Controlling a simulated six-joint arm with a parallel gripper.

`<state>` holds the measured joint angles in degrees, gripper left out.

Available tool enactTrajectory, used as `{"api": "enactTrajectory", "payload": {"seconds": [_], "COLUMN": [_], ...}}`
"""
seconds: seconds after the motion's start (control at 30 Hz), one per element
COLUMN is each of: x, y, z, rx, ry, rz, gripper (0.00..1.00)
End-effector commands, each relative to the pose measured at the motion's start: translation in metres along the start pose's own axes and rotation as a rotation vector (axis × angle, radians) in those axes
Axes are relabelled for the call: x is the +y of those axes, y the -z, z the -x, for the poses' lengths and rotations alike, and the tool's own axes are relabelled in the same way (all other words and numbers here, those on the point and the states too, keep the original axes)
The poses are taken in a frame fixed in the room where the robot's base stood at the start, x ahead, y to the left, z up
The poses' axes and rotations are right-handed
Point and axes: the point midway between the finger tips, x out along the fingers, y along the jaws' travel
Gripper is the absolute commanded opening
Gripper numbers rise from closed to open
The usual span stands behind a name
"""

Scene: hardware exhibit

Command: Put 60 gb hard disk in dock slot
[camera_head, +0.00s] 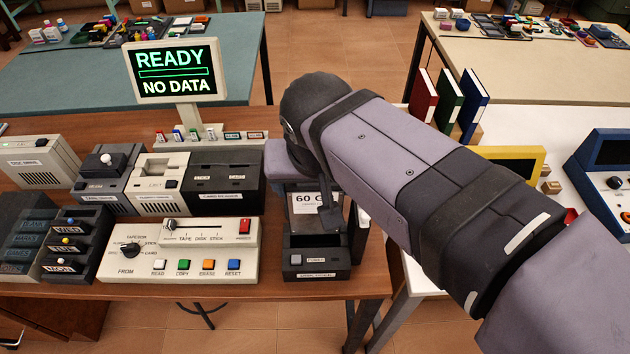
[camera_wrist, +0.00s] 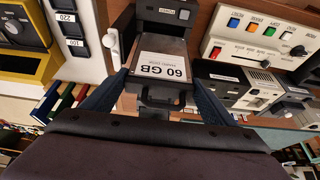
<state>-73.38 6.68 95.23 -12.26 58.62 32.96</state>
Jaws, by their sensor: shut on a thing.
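The 60 GB hard disk (camera_head: 305,201) is a grey slab with a white label and a dark handle, which shows in the wrist view (camera_wrist: 163,68). My gripper (camera_wrist: 163,88) is shut on it, a finger at each side near the handle end. The black dock (camera_head: 316,262) has a grey button on its front and is at the table's front edge. In the wrist view, the disk's far end meets the dock (camera_wrist: 165,14). How deep it sits in the slot cannot be told. My arm partly covers the disk in the head view.
Left of the dock stand a control panel (camera_head: 180,262) with coloured buttons and several drive units (camera_head: 227,180). A monitor (camera_head: 175,72) reads READY, NO DATA. Right of the dock, a white table holds upright binders (camera_head: 448,100) and a yellow-framed unit (camera_head: 510,158).

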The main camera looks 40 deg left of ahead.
Motion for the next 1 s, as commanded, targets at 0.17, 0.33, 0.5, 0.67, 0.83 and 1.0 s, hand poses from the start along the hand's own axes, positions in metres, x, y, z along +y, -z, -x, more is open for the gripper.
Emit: {"api": "enactTrajectory", "payload": {"seconds": [0.17, 0.33, 0.5, 0.67, 0.83, 1.0], "x": [0.0, 0.0, 0.0, 0.0, 0.0, 0.0], "y": [-0.006, -0.009, -0.01, -0.01, -0.01, -0.01], "z": [-0.016, -0.024, -0.026, -0.026, -0.026, -0.026], "rx": [0.005, 0.005, 0.005, 0.005, 0.005, 0.005], "ry": [0.002, 0.002, 0.002, 0.002, 0.002, 0.002], "rz": [0.0, 0.0, 0.0, 0.0, 0.0, 0.0], "gripper": [0.17, 0.17, 0.17, 0.17, 0.17, 0.17]}}
